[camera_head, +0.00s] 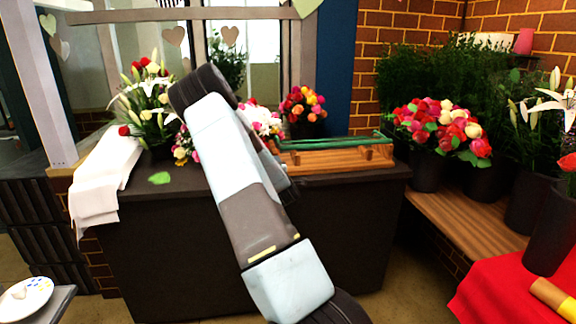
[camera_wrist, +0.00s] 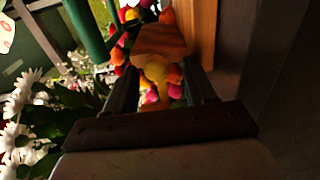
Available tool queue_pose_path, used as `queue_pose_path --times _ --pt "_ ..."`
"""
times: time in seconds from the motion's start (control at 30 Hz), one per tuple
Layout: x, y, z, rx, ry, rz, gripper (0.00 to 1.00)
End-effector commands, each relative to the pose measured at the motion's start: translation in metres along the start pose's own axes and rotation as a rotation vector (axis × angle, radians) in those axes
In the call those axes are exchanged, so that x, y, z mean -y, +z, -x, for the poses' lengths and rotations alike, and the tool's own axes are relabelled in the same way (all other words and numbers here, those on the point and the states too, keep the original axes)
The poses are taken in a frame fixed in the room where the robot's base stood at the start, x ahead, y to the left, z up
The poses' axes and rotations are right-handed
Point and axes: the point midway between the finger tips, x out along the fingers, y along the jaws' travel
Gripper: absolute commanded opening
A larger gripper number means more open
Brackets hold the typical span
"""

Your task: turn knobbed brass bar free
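A wooden rack (camera_head: 335,160) with green bars (camera_head: 330,143) along it and short wooden pegs lies on the dark counter. A green bar (camera_wrist: 84,32) runs to the left of the fingers. In the head view my arm hides the gripper and the rack's left end.
Flowers (camera_head: 303,104) stand behind the rack, with a lily bouquet (camera_head: 148,105) and white cloth (camera_head: 105,175) at left. Dark buckets (camera_head: 428,170) of flowers stand on a wooden bench at right. A tan roll (camera_head: 550,296) lies on red cloth (camera_head: 500,290).

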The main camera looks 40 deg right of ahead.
Motion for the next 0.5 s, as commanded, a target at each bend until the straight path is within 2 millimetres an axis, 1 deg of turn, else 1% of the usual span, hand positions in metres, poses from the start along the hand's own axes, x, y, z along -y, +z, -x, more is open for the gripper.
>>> queue_pose_path --times 0.37,0.5 --pt "-0.001 0.002 0.001 0.004 0.003 0.0 0.56" --pt "-0.001 0.003 0.012 0.005 0.001 0.001 0.56"
